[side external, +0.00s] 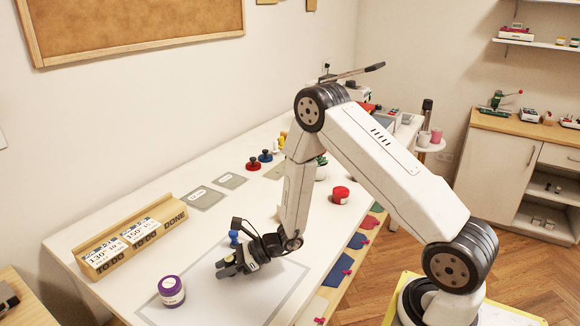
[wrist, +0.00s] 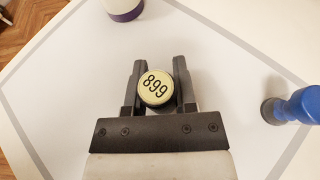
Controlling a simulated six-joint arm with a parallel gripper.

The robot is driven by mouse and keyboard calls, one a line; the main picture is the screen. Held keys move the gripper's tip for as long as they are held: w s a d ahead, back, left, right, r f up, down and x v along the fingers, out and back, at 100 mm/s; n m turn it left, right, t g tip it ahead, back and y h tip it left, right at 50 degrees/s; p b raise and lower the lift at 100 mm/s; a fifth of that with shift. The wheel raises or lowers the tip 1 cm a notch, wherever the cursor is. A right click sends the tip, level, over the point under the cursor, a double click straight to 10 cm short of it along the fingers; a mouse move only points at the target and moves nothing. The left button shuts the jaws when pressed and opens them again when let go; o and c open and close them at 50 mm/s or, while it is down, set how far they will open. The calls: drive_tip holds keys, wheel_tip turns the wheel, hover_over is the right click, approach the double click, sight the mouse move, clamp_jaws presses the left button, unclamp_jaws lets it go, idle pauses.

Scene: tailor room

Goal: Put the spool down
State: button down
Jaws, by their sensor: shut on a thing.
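A round spool (wrist: 155,87) with a pale cream top marked 899 is between the fingers of my gripper (wrist: 158,64) in the wrist view. The gripper is shut on it, and its side is mostly hidden. In the side view my gripper (side external: 228,268) is low over the grey-outlined area (side external: 215,302) near the table's front. The held spool is hard to make out there, and I cannot tell whether it touches the surface. A purple spool (side external: 172,290) stands to the left of the gripper; it also shows at the wrist view's top edge (wrist: 122,8).
A blue knobbed piece (side external: 233,238) stands close behind my gripper and shows at right in the wrist view (wrist: 292,107). A red spool (side external: 340,195) stands farther right. A wooden rack (side external: 133,238) with number cards is at left. The outlined area has bare room around the gripper.

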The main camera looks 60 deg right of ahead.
drive_tip(key=shift+f, duration=0.35)
drive_tip(key=shift+f, duration=0.1)
drive_tip(key=shift+c, duration=2)
unclamp_jaws()
drive_tip(key=v, duration=1.2)
drive_tip(key=shift+s, duration=0.1)
